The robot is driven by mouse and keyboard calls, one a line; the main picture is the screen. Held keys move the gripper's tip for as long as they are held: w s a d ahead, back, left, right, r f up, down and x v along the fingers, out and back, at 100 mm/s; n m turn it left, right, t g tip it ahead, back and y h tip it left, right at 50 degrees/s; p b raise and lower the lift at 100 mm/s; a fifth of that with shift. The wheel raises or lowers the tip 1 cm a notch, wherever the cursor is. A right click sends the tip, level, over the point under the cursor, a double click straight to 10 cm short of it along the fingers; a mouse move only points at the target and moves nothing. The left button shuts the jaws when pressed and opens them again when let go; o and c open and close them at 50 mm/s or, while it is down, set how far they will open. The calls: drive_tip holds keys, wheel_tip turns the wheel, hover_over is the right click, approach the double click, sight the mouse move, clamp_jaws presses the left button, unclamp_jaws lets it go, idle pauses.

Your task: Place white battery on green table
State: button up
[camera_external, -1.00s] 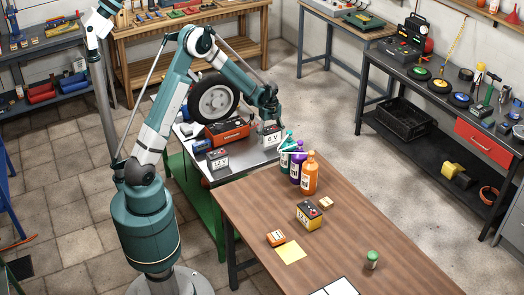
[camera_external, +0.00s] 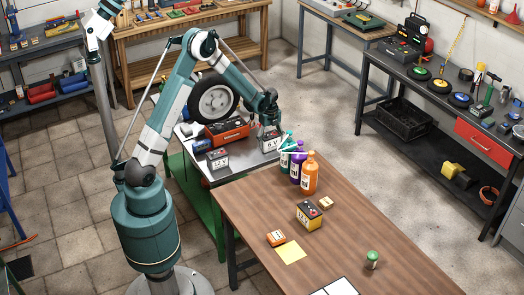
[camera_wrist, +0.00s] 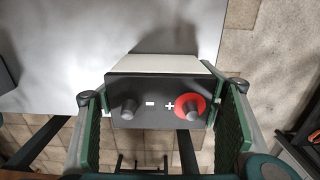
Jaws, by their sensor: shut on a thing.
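A white battery with a black top, marked 6 V, is in my gripper (camera_external: 268,127) at the far right end of the green table (camera_external: 240,171). In the wrist view the battery (camera_wrist: 160,105) sits between the two green fingers, its minus post and red-ringed plus post facing the camera. My gripper (camera_wrist: 160,118) is shut on its sides. The battery looks upright; I cannot tell whether its base touches the grey tabletop.
A tyre (camera_external: 213,97) and a red toolbox (camera_external: 228,131) are on the green table behind the batteries. Several spray bottles stand close by on the brown table (camera_external: 355,225), including an orange one (camera_external: 310,173). The wrist view shows floor beyond the tabletop's edge.

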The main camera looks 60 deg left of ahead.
sight(270, 135)
drive_tip(key=shift+f, duration=0.1)
drive_tip(key=o, duration=1.5)
wheel_tip(270, 135, up, 12)
drive_tip(key=shift+r+p, duration=0.15)
drive_tip(key=shift+p, duration=0.8)
